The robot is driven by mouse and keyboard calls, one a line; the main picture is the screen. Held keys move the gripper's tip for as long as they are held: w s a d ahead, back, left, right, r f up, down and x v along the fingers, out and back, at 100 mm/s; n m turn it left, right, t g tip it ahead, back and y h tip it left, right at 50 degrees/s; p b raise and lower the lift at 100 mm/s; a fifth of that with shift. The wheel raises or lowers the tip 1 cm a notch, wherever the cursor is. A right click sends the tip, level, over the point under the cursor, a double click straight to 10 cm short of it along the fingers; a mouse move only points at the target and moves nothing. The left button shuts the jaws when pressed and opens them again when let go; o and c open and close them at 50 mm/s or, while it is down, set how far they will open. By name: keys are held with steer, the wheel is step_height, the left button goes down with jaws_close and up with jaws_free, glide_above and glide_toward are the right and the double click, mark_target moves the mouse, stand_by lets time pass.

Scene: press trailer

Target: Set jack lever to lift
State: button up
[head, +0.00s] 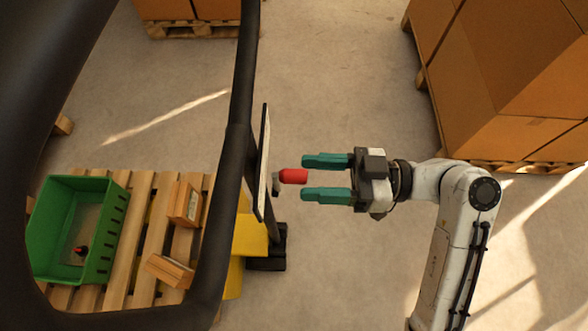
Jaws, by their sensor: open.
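The jack lever (293,176) shows as a short red grip on a grey stub. It sticks out to the right from the dark upright panel (264,160), which is seen nearly edge-on. My gripper (312,177) has two green fingers, spread apart, one on the far side and one on the near side of the red grip. The fingertips reach about as far as the grip's right end, with gaps on both sides in this view. I cannot tell whether they are at the same height. Any markings on the panel are hidden by the angle.
A wooden pallet (118,283) at lower left bears a green crate (108,232) and small cardboard boxes (186,204). Yellow and black jack parts (250,236) are below the panel. Large stacked cartons (520,75) stand at upper right. Open concrete floor lies between.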

mark_target(296, 177)
steer(key=shift+w+a, duration=0.1)
steer(key=shift+a, duration=1.8)
steer(key=shift+c, duration=0.2)
jaws_close()
